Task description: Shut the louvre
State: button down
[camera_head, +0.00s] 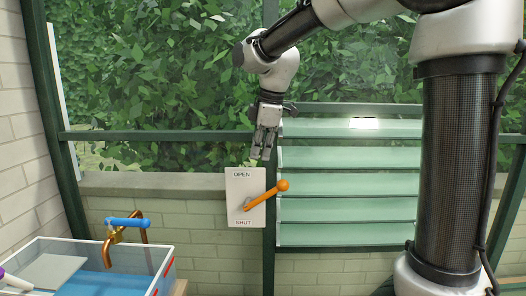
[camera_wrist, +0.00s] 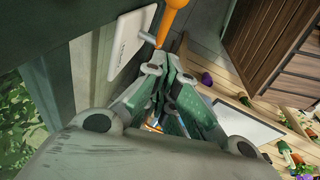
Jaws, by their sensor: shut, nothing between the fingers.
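The louvre (camera_head: 345,186) is a green-framed set of several pale green glass slats at the right of the head view. I cannot tell how far the slats are tilted. Left of it is a white plate (camera_head: 236,186) marked OPEN at the top and SHUT at the bottom. Its orange lever (camera_head: 265,195) with a ball knob points right and slightly up, between the two marks. My gripper (camera_head: 262,156) is shut and empty, pointing down above the lever. In the wrist view the gripper (camera_wrist: 172,68) shows below the orange lever (camera_wrist: 174,20) and beside the white plate (camera_wrist: 112,45).
A basin (camera_head: 166,270) of blue water stands at the lower left with a copper tap (camera_head: 107,250) and blue handle (camera_head: 126,222). A green post (camera_head: 269,225) runs between plate and louvre. The wrist view shows a wooden cabinet (camera_wrist: 260,35) and a grey-white panel (camera_wrist: 243,122).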

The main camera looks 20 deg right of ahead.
send_over(262, 196)
jog(key=s+a, duration=0.1)
jog(key=a, duration=0.1)
jog(key=s+d+x, duration=0.1)
jog(key=x, duration=0.5)
jog(key=d+f, duration=0.1)
jog(key=f, duration=0.1)
jog(key=d+f, duration=0.1)
jog(key=f, duration=0.1)
jog(key=shift+d, duration=0.2)
jog(key=shift+d, duration=0.1)
